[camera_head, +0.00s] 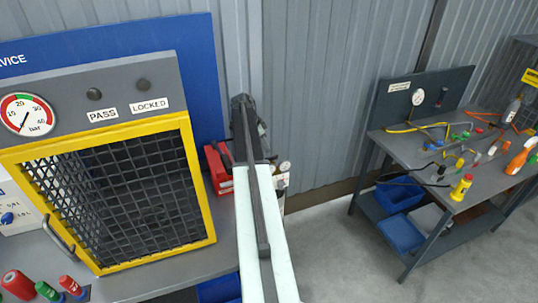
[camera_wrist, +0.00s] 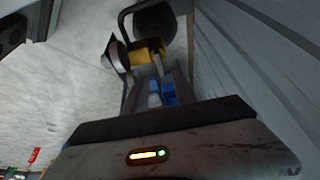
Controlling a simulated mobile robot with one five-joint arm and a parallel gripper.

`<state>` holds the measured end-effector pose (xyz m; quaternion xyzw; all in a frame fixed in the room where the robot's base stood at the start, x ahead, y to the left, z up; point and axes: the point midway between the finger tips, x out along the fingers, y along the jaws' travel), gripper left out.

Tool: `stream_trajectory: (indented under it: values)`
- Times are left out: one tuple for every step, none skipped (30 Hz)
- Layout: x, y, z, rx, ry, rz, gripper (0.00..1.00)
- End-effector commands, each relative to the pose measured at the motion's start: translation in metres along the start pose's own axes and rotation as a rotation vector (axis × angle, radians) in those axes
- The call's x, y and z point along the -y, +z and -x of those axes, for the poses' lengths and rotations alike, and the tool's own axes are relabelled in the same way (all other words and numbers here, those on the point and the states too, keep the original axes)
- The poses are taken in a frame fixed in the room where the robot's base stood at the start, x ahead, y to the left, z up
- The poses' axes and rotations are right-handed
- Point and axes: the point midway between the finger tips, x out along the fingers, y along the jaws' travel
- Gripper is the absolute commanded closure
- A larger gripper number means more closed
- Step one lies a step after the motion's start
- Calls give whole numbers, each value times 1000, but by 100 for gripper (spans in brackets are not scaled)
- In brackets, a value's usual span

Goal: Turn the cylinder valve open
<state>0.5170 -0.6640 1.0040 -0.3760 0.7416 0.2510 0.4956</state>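No part is clearly readable as the cylinder valve. In the wrist view, a yellow fitting (camera_wrist: 148,55) with a dark rounded part (camera_wrist: 155,19) and a curved black loop lies beyond my gripper; it may be the valve. A round pale disc (camera_wrist: 116,57) sits at its left. The dark body of my gripper fills the bottom. Small blue and whitish parts (camera_wrist: 168,93) show just ahead of it, and the fingertips cannot be made out. In the head view, my gripper (camera_head: 242,108) is at the far end of my pale arm, near the wall. A small gauge (camera_head: 285,166) shows right of the arm.
A yellow-framed mesh cage (camera_head: 205,190) stands on the left bench, with a dial and PASS and LOCKED labels above. A red box (camera_head: 216,168) is beside my arm. A grey workbench (camera_head: 390,141) with tools and blue bins stands right. Clear floor lies between.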

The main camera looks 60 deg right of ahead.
Motion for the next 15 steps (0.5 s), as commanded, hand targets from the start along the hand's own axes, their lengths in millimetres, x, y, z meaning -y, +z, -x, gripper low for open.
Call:
stream_trajectory:
  values:
    - [0,2,-11,0,0,-1,67]
    - [0,2,-16,0,0,-1,67]
    - [0,2,-22,0,0,-2,67]
    - [0,3,-28,0,1,-2,67]
    - [0,3,-34,0,1,-2,67]
    - [0,3,-41,0,1,-2,67]
    - [0,3,-47,0,1,-2,67]
    - [0,3,-52,0,0,-2,67]
    - [0,3,-59,0,0,-1,67]
    - [0,3,-64,0,0,-1,67]
    - [0,2,-67,0,0,-1,67]
    - [0,2,-71,0,0,-1,67]
    - [0,1,-73,0,0,-1,67]
    - [0,1,-74,0,0,-1,67]
    - [0,0,-74,0,0,-1,67]
